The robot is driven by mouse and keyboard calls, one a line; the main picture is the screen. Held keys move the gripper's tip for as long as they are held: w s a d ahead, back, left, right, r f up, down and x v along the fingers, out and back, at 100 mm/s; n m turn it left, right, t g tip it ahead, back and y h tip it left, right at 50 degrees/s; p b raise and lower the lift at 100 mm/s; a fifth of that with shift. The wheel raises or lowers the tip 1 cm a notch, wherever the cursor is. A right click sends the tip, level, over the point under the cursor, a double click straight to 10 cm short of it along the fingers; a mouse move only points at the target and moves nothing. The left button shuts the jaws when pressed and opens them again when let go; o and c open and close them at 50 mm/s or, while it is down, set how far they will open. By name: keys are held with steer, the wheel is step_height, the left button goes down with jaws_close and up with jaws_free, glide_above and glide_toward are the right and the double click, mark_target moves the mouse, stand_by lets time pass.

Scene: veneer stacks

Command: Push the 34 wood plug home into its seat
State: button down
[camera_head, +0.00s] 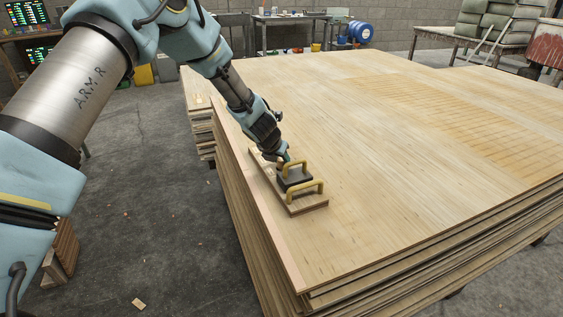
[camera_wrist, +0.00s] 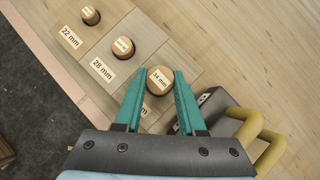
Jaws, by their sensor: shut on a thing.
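The 34 mm wood plug (camera_wrist: 159,80) is a round light-wood cylinder marked "34 mm", between my gripper's teal fingers in the wrist view. My gripper (camera_wrist: 158,90) is shut on it, with one finger at each side. The board (camera_wrist: 118,35) under it carries labels for 22 mm and 28 mm beside two more round plugs. The seat under the 34 plug is hidden, so I cannot tell how deep the plug sits. In the head view my gripper (camera_head: 284,160) is low over the board (camera_head: 309,205) on the veneer stack; the plug cannot be made out there.
A dark block with yellow handles (camera_head: 296,180) stands close beside my gripper; it also shows in the wrist view (camera_wrist: 222,115). The veneer stack (camera_head: 400,130) has a wide clear top. Its left edge lies just beyond the board, above the concrete floor.

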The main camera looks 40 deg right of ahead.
steer(key=shift+f+b, duration=0.4)
steer(key=shift+f, duration=0.05)
stand_by(0.6)
steer(key=shift+r, duration=0.15)
steer(key=shift+r+p, duration=0.4)
steer(key=shift+p, duration=0.2)
steer(key=shift+n+t+p, duration=0.5)
steer(key=shift+n+p, duration=0.15)
steer(key=shift+n, duration=0.25)
steer(key=shift+f+b, duration=0.55)
steer(key=shift+f, duration=0.05)
steer(key=shift+r, duration=0.15)
stand_by(0.3)
steer(key=shift+r+p, duration=0.45)
steer(key=shift+p, duration=0.05)
steer(key=shift+r, duration=0.1)
